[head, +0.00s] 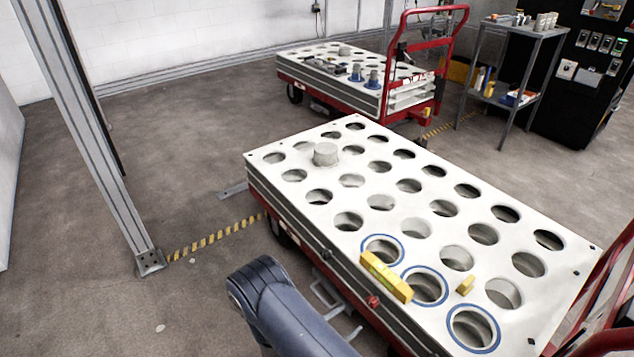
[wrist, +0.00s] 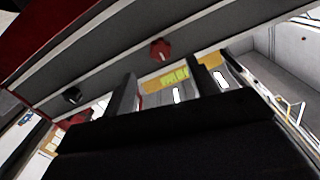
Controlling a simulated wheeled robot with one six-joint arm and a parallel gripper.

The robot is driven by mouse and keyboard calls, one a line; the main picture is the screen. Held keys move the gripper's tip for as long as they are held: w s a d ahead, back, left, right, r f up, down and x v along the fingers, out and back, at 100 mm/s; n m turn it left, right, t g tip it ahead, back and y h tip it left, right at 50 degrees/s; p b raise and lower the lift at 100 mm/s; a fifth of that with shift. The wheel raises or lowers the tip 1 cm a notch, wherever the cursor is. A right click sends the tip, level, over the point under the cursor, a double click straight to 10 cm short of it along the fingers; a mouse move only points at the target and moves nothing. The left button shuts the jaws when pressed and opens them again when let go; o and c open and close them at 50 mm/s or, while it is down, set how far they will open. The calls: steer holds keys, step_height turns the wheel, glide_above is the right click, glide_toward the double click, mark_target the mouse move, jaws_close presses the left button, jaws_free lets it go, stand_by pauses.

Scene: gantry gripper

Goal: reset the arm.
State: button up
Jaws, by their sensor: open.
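My arm (head: 285,312) rises at the bottom of the head view, beside the near edge of the front cart; its gripper is not visible there. In the wrist view my gripper (wrist: 165,86) shows two dark fingers set apart, with nothing seen between them being held. Beyond the fingers is the side of a cart, seen tilted, with a red knob (wrist: 160,49) and a black knob (wrist: 72,96). A yellow piece (wrist: 172,77) shows behind the fingers.
The front cart (head: 330,190) has a white top with many round holes, some blue-ringed. A yellow bar (head: 386,277), a small yellow block (head: 466,285) and a grey cylinder (head: 326,154) are on it.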

mark_target(369, 304)
steer(key=b+x, duration=0.1)
steer(key=x, duration=0.7)
